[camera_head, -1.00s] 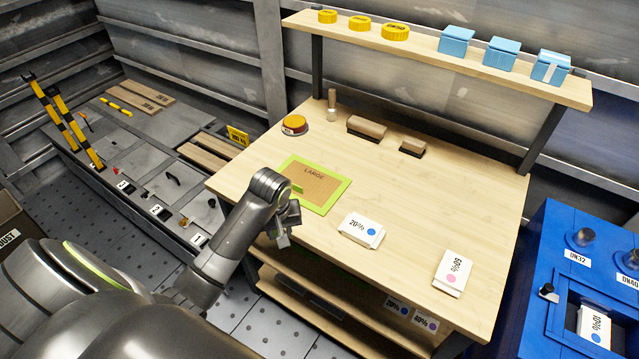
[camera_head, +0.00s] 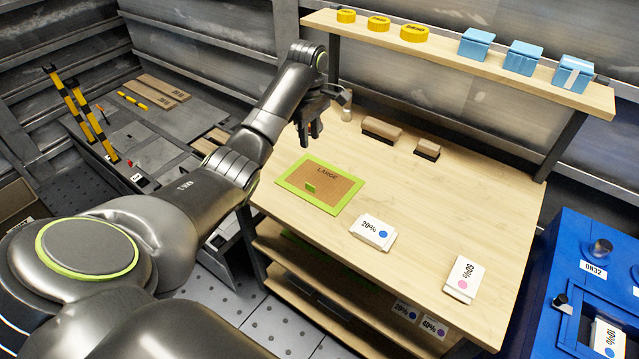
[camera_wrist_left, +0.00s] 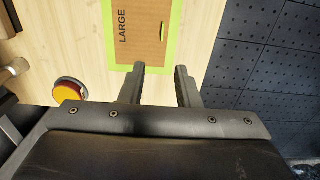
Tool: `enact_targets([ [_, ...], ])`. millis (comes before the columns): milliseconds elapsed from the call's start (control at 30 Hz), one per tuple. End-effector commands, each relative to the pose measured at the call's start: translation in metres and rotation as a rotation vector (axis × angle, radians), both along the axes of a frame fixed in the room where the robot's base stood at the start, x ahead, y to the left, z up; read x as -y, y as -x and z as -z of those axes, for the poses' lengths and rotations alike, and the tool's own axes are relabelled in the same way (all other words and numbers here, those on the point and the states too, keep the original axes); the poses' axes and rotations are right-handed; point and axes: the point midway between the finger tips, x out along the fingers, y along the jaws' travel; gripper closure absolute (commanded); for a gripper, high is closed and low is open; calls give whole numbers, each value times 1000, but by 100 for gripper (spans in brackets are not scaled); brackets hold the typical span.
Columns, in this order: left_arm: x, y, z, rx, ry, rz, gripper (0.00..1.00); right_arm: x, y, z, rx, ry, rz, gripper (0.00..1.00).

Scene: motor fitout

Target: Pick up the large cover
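The large cover (camera_head: 325,183) is a flat brown panel with a bright green border and the word LARGE. A small green tab (camera_head: 310,188) stands on it. It lies on the left part of the wooden worktop. My left gripper (camera_head: 309,140) is above the worktop, behind the cover, pointing down and apart from it. In the left wrist view the cover (camera_wrist_left: 146,50) is at the top, beyond my open fingers (camera_wrist_left: 159,85), with nothing between them. My right gripper is not in view.
Two wooden-topped blocks (camera_head: 382,130) stand at the back of the worktop (camera_head: 440,210). White cards (camera_head: 373,232) lie to the right. A shelf (camera_head: 450,60) holds yellow rings and blue boxes. A round orange-topped button (camera_wrist_left: 70,90) shows in the left wrist view. A blue cabinet (camera_head: 560,260) stands right.

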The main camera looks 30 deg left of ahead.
Motion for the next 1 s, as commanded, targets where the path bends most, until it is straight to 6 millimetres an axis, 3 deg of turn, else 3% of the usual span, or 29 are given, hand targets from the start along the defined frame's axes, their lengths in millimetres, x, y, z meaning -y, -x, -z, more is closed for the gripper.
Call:
enact_targets([
  [100, 0, 0, 19, -1, 0, 1, 71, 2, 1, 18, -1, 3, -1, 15],
  [633, 0, 0, 78, 1, -1, 4, 71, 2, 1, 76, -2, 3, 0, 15],
  [800, 1, 1, 104, -2, 0, 4, 71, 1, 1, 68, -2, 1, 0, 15],
  [1000, 0, 1, 119, 1, -1, 4, 71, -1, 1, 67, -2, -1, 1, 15],
])
